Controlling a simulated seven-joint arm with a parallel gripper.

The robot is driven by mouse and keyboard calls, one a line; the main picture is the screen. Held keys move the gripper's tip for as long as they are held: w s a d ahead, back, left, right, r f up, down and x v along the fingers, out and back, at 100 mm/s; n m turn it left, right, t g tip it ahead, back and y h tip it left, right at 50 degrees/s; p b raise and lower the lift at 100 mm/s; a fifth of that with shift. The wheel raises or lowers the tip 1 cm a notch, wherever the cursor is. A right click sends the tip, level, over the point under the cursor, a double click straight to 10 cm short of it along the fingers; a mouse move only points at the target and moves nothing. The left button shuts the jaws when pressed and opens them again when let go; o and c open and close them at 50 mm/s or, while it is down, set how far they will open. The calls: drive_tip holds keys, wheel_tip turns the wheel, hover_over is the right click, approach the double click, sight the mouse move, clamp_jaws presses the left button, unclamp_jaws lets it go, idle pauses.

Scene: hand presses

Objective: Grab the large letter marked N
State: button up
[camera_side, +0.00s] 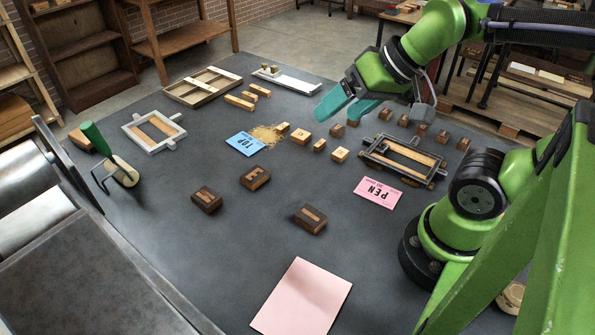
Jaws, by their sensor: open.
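Three large dark wooden letter blocks with pale raised faces lie apart on the grey table: a left one (207,199), a middle one (255,177) and a right one (311,217). Several lighter letter blocks, such as one light block (300,135), lie farther back. I cannot read for sure which block is marked N. My gripper (338,114) with teal fingers is open and empty. It hangs above the back of the table, beyond the light blocks and away from the three large dark ones.
Small dark blocks (403,120) stand in a row at the back right. A dark metal frame (402,160) sits before them, near a pink PEN card (378,193). A blue TOP card (245,143), white frame (153,129) and green-handled roller (115,165) are left. Pink paper (302,298) lies in front.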

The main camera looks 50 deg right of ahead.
drive_tip(key=shift+a, duration=0.1)
drive_tip(key=n+g+h, duration=0.2)
drive_tip(key=n+g, duration=0.2)
drive_tip(key=g, duration=0.3)
hover_over(206, 195)
wheel_tip(206, 195, down, 7)
drive_tip(key=f, duration=1.1)
drive_tip(key=shift+s+f, duration=0.1)
drive_tip(key=shift+s, duration=0.25)
drive_tip(key=shift+w+f, duration=0.2)
drive_tip(key=shift+f, duration=1.2)
drive_tip(key=shift+w+f, duration=0.15)
drive_tip(key=shift+f, duration=1.2)
